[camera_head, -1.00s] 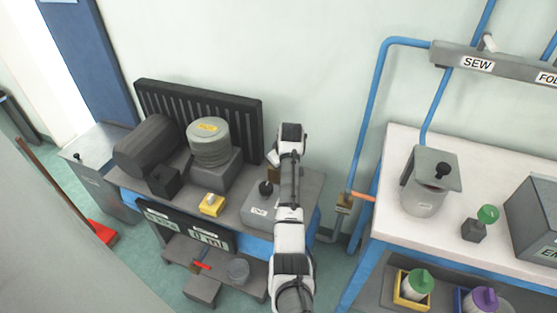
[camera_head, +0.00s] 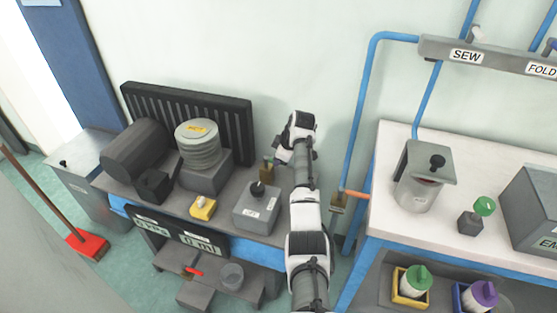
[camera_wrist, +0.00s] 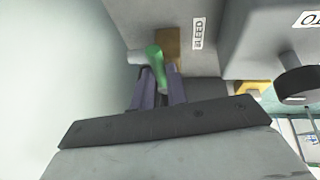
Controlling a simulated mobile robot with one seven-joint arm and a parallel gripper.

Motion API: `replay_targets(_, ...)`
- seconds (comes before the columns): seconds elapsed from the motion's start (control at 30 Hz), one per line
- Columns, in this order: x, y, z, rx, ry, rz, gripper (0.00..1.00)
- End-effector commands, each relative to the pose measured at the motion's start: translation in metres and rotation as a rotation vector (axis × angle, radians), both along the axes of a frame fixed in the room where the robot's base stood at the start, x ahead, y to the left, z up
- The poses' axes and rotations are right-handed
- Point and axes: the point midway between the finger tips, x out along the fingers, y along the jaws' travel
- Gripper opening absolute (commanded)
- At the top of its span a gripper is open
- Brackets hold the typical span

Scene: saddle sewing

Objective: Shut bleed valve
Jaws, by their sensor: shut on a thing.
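The bleed valve shows in the wrist view as a brass body (camera_wrist: 172,46) with a green handle (camera_wrist: 155,54), beside a BLEED label (camera_wrist: 198,32). My gripper (camera_wrist: 161,88) has its two purplish fingers on either side of the green handle and is shut on it. In the head view the brass valve body (camera_head: 267,167) stands behind the grey box with a black knob (camera_head: 258,205). My gripper (camera_head: 281,153) is right by it, its fingertips mostly hidden. The handle cannot be made out in the head view.
A ribbed cylinder (camera_head: 198,145) and a dark motor (camera_head: 135,148) stand left on the bench. A yellow button box (camera_head: 203,208) sits in front. A blue pipe (camera_head: 358,120) and a valve with an orange handle (camera_head: 355,193) are to the right, near the white table (camera_head: 390,215).

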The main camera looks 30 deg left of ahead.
Motion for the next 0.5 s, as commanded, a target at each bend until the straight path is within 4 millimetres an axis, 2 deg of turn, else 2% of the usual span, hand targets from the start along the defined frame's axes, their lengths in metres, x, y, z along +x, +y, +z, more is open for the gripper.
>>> replay_targets(0.37, 0.0010, 0.0013, 0.0027, 0.005, -0.005, 0.005, 0.00)
replay_targets(0.4, 0.0010, 0.0014, 0.0027, 0.005, -0.005, 0.005, 0.19)
replay_targets(0.5, 0.0008, 0.0012, 0.0024, 0.004, -0.005, 0.005, 0.32)
